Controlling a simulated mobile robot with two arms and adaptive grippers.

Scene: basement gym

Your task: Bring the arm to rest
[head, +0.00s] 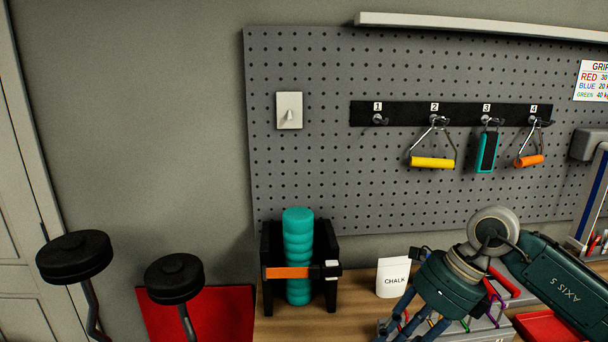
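My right arm comes in from the lower right, with its dark green wrist over the workbench. Its gripper (412,328) points down and to the left, with dark blue fingers spread somewhat at their bases. The fingertips run to the bottom edge of the picture, so I cannot see how far apart they are or whether anything is between them. The gripper is in front of a grey tray (492,330) holding coloured carabiner-like pieces, which it partly hides. My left gripper is not in view.
A white chalk bag (393,277) stands just left of my wrist. A teal roller (298,246) stands in a black holder with an orange strap (288,272). A pegboard (320,180) carries hanging handles. Black round weights (75,257) stand at left. A red tray (548,328) lies at right.

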